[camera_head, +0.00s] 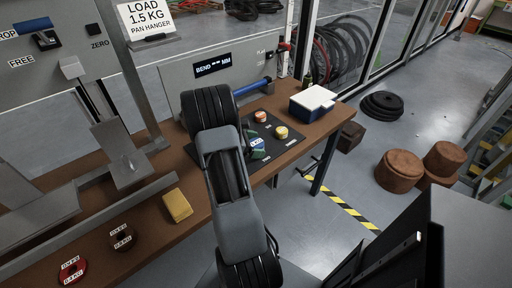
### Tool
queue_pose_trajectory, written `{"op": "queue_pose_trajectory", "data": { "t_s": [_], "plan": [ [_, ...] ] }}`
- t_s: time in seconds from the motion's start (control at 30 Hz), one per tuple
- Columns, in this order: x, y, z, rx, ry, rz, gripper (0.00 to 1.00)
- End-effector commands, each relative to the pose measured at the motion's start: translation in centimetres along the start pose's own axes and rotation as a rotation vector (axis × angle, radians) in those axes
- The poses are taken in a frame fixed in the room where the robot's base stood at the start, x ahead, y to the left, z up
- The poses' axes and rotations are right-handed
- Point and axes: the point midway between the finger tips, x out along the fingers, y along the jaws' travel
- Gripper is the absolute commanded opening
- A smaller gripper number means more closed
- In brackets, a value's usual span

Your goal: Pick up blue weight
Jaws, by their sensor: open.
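A small blue piece with a white label (257,143) lies on the black mat (290,148) on the brown bench, just right of my arm. It looks like the blue weight, but it is small, its label is unreadable and my arm may cover part of it. My grey and black arm rises through the middle of the camera_head view in front of the bench. My gripper cannot be made out; it is hidden behind the arm or out of view.
An orange disc (260,116) and a yellow disc (281,131) share the mat. A blue-and-white box (312,101) stands behind right. Brown stools (399,171) stand on the floor.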

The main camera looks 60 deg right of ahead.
Motion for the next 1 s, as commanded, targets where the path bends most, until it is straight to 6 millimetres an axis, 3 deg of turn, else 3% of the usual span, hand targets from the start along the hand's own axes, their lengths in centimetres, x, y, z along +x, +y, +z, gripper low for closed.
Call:
{"op": "queue_pose_trajectory", "data": {
  "t_s": [0.3, 1.0],
  "plan": [
    [0.33, 0.0, 0.0, -0.001, 0.0, 0.001, 0.93],
    [0.29, 0.02, 0.01, 0.0, 0.0, 0.001, 0.26]
  ]
}}
